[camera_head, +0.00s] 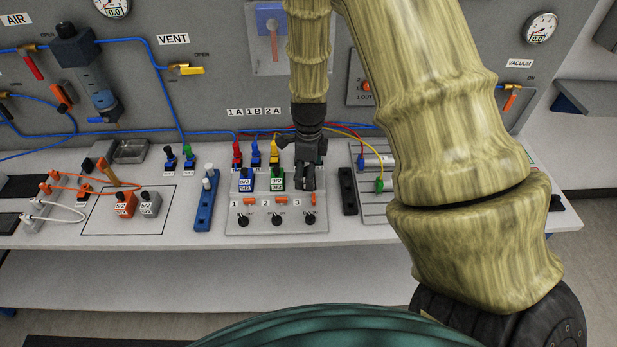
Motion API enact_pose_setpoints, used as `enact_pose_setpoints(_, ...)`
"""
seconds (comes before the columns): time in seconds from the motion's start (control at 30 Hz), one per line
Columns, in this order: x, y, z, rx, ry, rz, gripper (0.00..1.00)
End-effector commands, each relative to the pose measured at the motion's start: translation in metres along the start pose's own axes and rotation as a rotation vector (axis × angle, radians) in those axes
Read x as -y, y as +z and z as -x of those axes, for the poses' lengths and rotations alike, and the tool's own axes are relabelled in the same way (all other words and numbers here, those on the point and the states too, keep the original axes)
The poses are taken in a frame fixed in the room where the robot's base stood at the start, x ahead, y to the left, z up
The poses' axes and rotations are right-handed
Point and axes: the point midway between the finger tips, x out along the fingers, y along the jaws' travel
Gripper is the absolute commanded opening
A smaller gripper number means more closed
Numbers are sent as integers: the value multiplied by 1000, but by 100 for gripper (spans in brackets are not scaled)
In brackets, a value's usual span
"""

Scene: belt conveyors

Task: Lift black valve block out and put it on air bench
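My gripper (307,182) points down over the third slot of a grey valve panel (240,218), right of the green block. A dark shape lies at its fingertips. I cannot tell the black valve block apart from the dark fingers there, or whether they are shut on it. A blue block (246,181) and a green block (277,180) sit in the first and second slots. The air bench (185,235) is the long light-grey worktop under all this. An outlined square (100,224) on its left part holds an orange block (125,205) and a grey block (149,205).
A blue rail (204,212) stands left of the panel and a black rail (348,192) right of it. Red, blue and yellow plugs (256,153) with hoses stand behind the slots. My arm hides much of the right side. Bare worktop shows around the blocks in the square.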

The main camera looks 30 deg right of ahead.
Motion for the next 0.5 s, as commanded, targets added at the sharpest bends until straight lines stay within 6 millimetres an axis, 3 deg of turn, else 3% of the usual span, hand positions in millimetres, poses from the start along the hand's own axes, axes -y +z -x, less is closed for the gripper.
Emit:
enact_pose_setpoints(0.17,0,0,0,0,0,0,86)
enact_pose_setpoints(0.43,0,0,0,0,0,0,40)
enact_pose_setpoints(0.5,0,0,0,0,0,0,36)
